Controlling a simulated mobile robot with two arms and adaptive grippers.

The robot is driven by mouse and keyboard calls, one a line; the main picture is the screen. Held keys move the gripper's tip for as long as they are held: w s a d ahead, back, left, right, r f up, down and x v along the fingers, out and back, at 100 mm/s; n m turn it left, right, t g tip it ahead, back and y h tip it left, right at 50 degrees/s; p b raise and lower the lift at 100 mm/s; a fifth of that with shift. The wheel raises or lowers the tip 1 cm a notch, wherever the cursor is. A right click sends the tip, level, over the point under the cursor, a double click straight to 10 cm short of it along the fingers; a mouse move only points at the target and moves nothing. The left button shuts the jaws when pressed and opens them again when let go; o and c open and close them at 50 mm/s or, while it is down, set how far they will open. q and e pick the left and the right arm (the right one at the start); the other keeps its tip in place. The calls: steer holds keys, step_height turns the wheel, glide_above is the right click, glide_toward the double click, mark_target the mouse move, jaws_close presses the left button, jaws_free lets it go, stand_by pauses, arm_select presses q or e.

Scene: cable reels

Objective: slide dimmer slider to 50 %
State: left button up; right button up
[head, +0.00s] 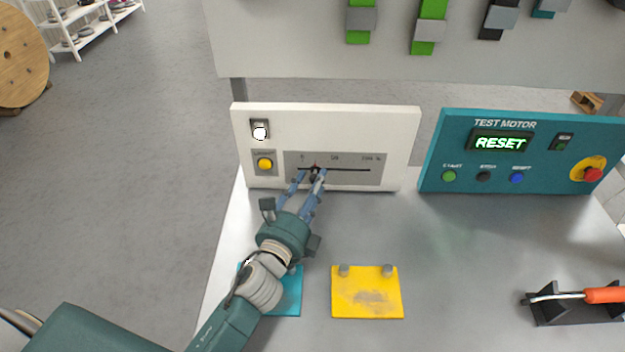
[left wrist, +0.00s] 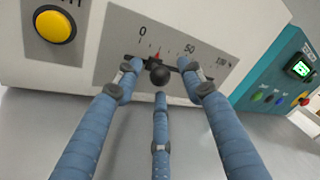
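The dimmer panel (head: 400,130) is a white box with a grey scale plate marked 0, 50 and 100 %. Its slider has a black ball knob (left wrist: 160,75) and a red pointer (left wrist: 157,56), which stands between 0 and 50. My left gripper (head: 311,174) is at the slot; in the left wrist view (left wrist: 160,80) its three blue fingers are spread around the knob. Gaps show between the two upper fingertips and the knob. The third finger lies below it; whether it touches is unclear. In the head view the fingers partly hide the slider. My right gripper is not in view.
A yellow button (head: 265,164) and a white switch (head: 260,130) are left of the scale. A teal test motor panel (head: 430,180) stands to the right. A yellow plate (head: 367,304), a cyan plate (head: 290,302) and an orange-handled tool (head: 604,295) lie on the grey table (head: 450,270).

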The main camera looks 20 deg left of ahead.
arm_select(q)
steer(key=shift+w, duration=0.2)
jaws_close()
steer(key=shift+w+d+b, duration=0.15)
steer(key=shift+w+d, duration=0.05)
steer(key=shift+d, duration=0.55)
steer(key=shift+w+d+b, duration=0.1)
steer(key=shift+w+d, duration=0.15)
steer(key=shift+d, duration=0.5)
steer(key=shift+w+d+b, duration=0.15)
steer(key=shift+w+d, duration=0.05)
steer(key=shift+d, duration=0.55)
jaws_free()
steer(key=shift+a, duration=0.1)
steer(key=shift+s, duration=0.1)
